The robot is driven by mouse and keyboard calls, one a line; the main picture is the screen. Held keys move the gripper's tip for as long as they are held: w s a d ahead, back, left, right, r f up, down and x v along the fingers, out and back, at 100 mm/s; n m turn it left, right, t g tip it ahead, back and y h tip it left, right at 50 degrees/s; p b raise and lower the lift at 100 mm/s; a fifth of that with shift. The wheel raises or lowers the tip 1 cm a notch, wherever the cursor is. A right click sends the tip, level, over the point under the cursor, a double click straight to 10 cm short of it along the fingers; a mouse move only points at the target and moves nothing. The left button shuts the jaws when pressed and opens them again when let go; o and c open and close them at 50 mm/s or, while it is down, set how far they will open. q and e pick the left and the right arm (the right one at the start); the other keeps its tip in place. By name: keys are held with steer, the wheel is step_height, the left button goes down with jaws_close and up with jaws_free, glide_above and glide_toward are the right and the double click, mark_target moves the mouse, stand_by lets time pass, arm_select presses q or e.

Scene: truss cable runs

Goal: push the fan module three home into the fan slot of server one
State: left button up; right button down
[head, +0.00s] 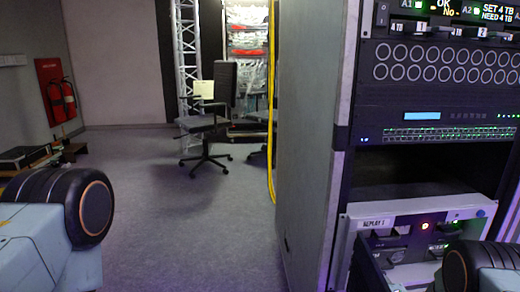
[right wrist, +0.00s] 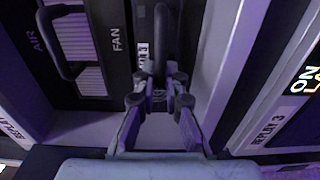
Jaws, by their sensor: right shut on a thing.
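In the right wrist view my right gripper (right wrist: 158,90) is shut on the dark upright handle (right wrist: 161,40) of what looks like the fan module (right wrist: 148,12). A small white tag ending in "3" shows beside the handle, partly hidden by a finger. The word FAN is on the dark panel just left of it. How deep the module sits in its slot cannot be told. In the head view server one (head: 372,222), a grey unit labelled REPLAY 1, is low in the rack, partly hidden by my right arm. My left gripper is out of the picture.
Left of the handle are a pale vent (right wrist: 78,40) marked AIR and another black handle (right wrist: 52,45). A REPLAY 3 label (right wrist: 268,130) is at right. In the head view the rack's grey side panel (head: 310,130), a yellow cable (head: 271,120) and a chair (head: 208,125) stand around open floor.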

steer(key=shift+w+a, duration=0.1)
steer(key=shift+w, duration=0.35)
stand_by(0.3)
steer(key=c, duration=1.3)
jaws_free()
steer(key=shift+c, duration=0.2)
steer(key=shift+s+f, duration=0.1)
steer(key=shift+f, duration=0.05)
steer(key=s+d, duration=0.1)
steer(key=s, duration=1)
steer(key=shift+s, duration=0.4)
